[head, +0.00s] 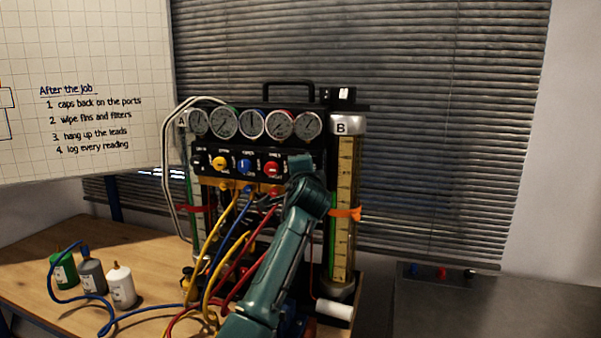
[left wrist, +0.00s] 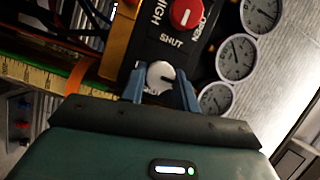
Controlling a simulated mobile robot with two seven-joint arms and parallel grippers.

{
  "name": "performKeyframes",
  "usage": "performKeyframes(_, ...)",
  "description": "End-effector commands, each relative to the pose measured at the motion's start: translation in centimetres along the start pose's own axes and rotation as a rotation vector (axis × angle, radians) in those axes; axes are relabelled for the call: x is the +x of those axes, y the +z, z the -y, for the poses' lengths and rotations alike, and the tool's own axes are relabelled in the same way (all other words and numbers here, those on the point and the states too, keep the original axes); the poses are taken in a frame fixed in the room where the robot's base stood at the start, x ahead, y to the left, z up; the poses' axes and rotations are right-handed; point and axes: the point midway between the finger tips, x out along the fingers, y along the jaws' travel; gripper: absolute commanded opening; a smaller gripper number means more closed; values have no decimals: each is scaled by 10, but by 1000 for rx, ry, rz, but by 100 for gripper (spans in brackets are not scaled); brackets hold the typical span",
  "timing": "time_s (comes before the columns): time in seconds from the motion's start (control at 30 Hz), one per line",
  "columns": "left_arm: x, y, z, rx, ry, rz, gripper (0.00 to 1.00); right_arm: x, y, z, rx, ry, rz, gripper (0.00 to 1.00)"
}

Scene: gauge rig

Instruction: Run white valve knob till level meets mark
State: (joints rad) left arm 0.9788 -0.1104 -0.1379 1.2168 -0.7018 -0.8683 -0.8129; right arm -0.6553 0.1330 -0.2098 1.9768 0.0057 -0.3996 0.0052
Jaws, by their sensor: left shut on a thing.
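The white valve knob (left wrist: 160,76) sits on the black panel (left wrist: 140,65), with "SHUT" and "OPEN" lettering near it. My left gripper (left wrist: 160,90) is shut on this knob, a blue-grey finger on either side. In the head view my left arm reaches up to the panel's right end and hides the knob. Cylinder B (head: 345,160) stands upright right of the panel with a yellow scale. An orange band (head: 344,213) goes around it as a mark. My right gripper is out of view.
Red (head: 272,169), blue (head: 245,166) and yellow (head: 219,163) knobs share the panel, beneath a row of gauges (head: 251,124). Coloured hoses (head: 215,245) hang in front. Several bottles (head: 121,287) stand on the wooden table (head: 30,262) at left. A grey cabinet (head: 480,300) stands at right.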

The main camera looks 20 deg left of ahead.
Motion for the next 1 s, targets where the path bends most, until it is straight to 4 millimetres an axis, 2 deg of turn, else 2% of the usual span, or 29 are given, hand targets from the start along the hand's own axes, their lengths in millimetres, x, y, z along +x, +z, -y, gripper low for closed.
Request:
performKeyframes(0.23,0,0,-1,-3,2,-1,8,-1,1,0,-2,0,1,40)
performKeyframes(0.27,0,0,-1,-3,2,-1,32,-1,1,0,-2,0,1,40)
performKeyframes(0.5,0,0,0,-1,1,0,52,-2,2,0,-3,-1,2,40)
performKeyframes(0.83,-3,0,-1,0,0,0,52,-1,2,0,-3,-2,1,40)
performKeyframes(1.0,-22,0,-2,-1,-2,-1,52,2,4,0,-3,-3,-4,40)
